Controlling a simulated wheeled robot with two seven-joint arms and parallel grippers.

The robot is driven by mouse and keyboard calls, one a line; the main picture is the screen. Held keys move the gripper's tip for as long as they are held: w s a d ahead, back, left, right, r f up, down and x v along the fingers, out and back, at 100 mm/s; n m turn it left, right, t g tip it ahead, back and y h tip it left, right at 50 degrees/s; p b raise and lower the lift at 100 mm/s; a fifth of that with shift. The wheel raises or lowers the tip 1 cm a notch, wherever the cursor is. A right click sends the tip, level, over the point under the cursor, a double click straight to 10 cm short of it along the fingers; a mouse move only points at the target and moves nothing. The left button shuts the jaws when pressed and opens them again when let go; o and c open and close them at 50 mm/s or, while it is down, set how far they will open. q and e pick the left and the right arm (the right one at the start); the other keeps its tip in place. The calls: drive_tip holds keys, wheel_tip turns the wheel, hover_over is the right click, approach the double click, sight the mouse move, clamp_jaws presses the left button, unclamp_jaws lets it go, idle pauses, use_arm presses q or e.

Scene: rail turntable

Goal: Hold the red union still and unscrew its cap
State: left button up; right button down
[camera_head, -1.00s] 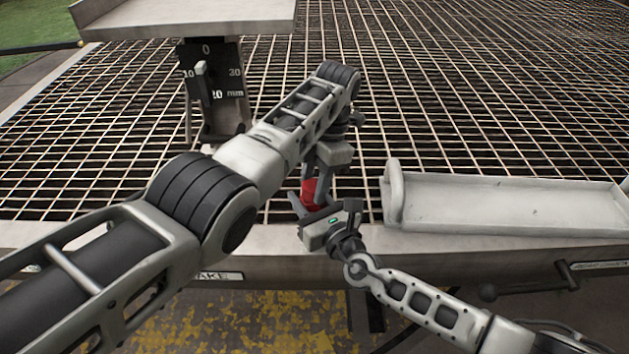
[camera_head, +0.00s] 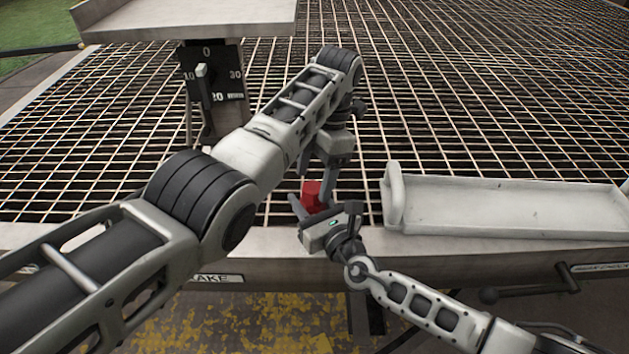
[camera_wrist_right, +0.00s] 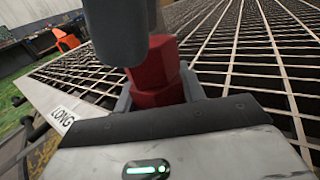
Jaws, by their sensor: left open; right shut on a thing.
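The red union (camera_head: 312,196) stands upright near the front edge of the grating. My left gripper (camera_head: 327,183) comes down from above and is open. Its grey fingers reach beside the union's top, and one hides part of it in the right wrist view. I cannot tell whether they touch it.
A pale open tray (camera_head: 510,208) lies to the right of the union. A post with a numbered dial (camera_head: 212,82) and a flat plate (camera_head: 190,15) stands behind at the left. A handle (camera_head: 525,290) sticks out at the front right. The grating behind is clear.

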use_arm(q)
drive_tip(key=shift+w+r, duration=0.1)
drive_tip(key=shift+r, duration=0.55)
drive_tip(key=m+t, duration=0.1)
drive_tip(key=m, duration=0.8)
drive_tip(key=m+t, duration=0.1)
drive_tip(key=m, duration=0.2)
drive_tip(key=shift+s+t, duration=0.2)
drive_tip(key=shift+t, duration=0.1)
drive_tip(key=m, duration=0.6)
drive_tip(key=shift+t+h, duration=0.4)
drive_tip(key=m+h, duration=0.1)
drive_tip(key=m, duration=0.5)
drive_tip(key=shift+s+a, duration=0.1)
drive_tip(key=shift+a, duration=0.05)
drive_tip(key=shift+f, duration=0.1)
